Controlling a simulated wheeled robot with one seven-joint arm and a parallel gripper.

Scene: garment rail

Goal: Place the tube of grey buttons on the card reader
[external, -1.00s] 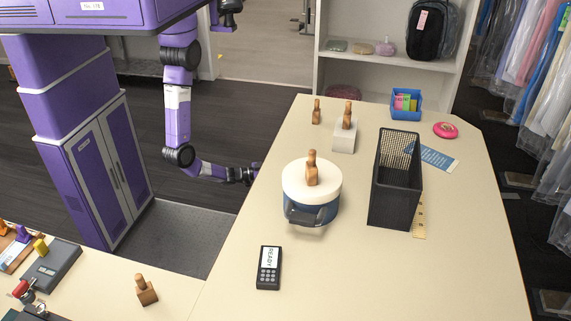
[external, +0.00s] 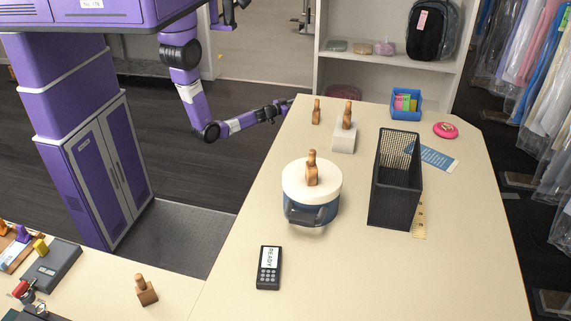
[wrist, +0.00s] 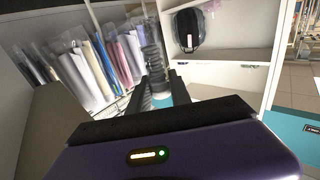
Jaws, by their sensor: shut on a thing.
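The card reader (external: 269,268), dark with a lit screen and keypad, lies on the near left part of the cream table (external: 350,275). Nothing rests on it. My gripper (external: 288,104) is at the table's far left edge, well away from the reader. In the wrist view my gripper (wrist: 163,92) is shut on an upright column of stacked grey discs, which looks like the tube of grey buttons (wrist: 152,52). The fingers hide part of the tube. In the external view the tube is too small to make out.
A blue pot with a white lid (external: 310,190) stands between my gripper and the reader. A black mesh basket (external: 394,185) stands right of it. A white block (external: 343,139), a blue bin (external: 406,104) and a pink disc (external: 445,130) are farther back. Table around the reader is clear.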

